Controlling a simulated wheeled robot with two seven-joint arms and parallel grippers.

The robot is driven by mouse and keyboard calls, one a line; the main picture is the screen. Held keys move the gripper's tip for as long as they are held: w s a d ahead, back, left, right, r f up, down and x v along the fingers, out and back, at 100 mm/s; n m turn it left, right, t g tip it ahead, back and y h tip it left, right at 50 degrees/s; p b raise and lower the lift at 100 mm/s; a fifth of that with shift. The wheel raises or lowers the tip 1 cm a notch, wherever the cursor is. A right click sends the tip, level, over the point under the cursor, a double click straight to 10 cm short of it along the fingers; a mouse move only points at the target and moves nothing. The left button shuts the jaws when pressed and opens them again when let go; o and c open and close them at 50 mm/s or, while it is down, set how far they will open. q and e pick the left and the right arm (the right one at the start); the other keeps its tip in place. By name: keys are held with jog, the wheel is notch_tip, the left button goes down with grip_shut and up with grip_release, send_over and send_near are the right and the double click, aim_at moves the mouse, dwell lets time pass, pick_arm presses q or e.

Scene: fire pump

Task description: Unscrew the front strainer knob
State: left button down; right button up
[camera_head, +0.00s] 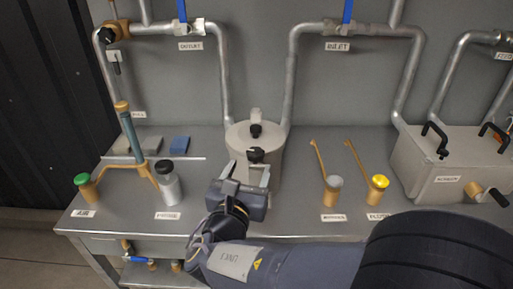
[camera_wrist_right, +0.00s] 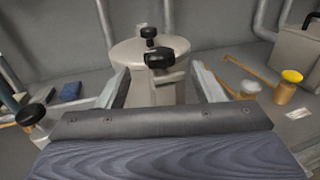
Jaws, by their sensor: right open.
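The strainer (camera_head: 240,135) is a pale grey round pot on the bench. Its front knob (camera_head: 256,155) is black and sits on the near side. It also shows in the wrist view as the larger black front knob (camera_wrist_right: 159,57). A second black knob (camera_head: 256,131) sits behind it on the lid. My right gripper (camera_head: 247,172) is open and empty. Its fingers stand on either side of the strainer's front, with the front knob between and just beyond the tips; in the wrist view, I see no contact between the fingers (camera_wrist_right: 160,76) and the knob. My left gripper is out of view.
A grey bottle with a black cap (camera_head: 168,182) and a green-capped brass fitting (camera_head: 86,188) stand at left. A grey-capped fitting (camera_head: 333,188) and a yellow-capped fitting (camera_head: 379,187) stand at right. A grey box with black handles (camera_head: 445,165) is farther right. Pipes rise behind.

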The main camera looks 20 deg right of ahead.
aim_at(254, 158)
jog(key=shift+w+r, duration=0.15)
jog(key=shift+w, duration=0.05)
jog(key=x, duration=0.6)
jog(key=shift+w+d+b, duration=0.25)
jog(key=shift+w+b, duration=0.1)
jog(key=shift+b, duration=0.05)
jog(key=shift+c, duration=0.4)
jog(key=c, duration=0.9)
jog(key=shift+n+t+y, duration=0.3)
jog(key=shift+n+y, duration=0.1)
jog(key=shift+y, duration=0.2)
